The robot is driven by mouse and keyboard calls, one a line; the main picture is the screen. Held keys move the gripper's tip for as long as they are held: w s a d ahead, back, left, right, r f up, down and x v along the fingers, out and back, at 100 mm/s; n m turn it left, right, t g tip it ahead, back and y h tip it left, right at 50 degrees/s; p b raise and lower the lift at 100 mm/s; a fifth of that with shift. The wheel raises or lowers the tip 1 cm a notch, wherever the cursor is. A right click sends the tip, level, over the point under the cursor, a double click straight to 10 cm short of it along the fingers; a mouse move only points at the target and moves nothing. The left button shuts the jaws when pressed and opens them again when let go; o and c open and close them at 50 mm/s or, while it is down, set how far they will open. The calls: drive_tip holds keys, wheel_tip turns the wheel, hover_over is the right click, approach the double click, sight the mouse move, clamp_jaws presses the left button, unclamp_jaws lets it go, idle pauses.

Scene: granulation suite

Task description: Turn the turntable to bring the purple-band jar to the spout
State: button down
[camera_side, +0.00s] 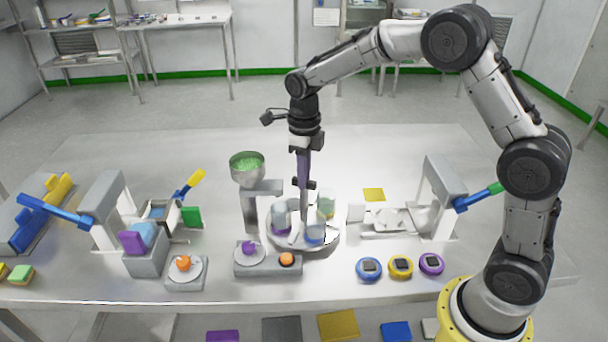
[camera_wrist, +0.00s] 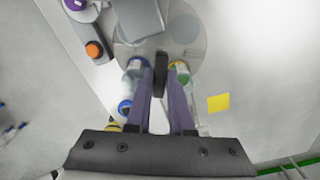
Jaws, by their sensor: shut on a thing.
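The round grey turntable (camera_side: 329,240) carries several clear jars; it also shows in the wrist view (camera_wrist: 188,28). The purple-band jar (camera_side: 281,220) stands at its left, apparently below the spout arm (camera_side: 265,187); exact alignment is unclear. In the wrist view the grey spout block (camera_wrist: 139,20) seems to hide this jar. The blue-band jar (camera_side: 315,235) stands at the front, and a jar with green contents (camera_side: 326,207) at the back right. My gripper (camera_side: 304,215) points down among the jars, shut on the turntable's dark upright handle (camera_wrist: 160,75).
A hopper of green granules (camera_side: 247,164) tops the spout post. In front is a box with a purple knob (camera_side: 249,247) and orange button (camera_side: 287,259). A lever press (camera_side: 440,195) stands right, and three round timers (camera_side: 401,267) lie front right. A yellow square (camera_side: 374,195) lies behind.

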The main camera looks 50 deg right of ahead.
drive_tip(key=shift+r+m, duration=0.15)
drive_tip(key=shift+m, duration=1.25)
drive_tip(key=c, duration=0.8)
unclamp_jaws()
wheel_tip(320, 180, up, 14)
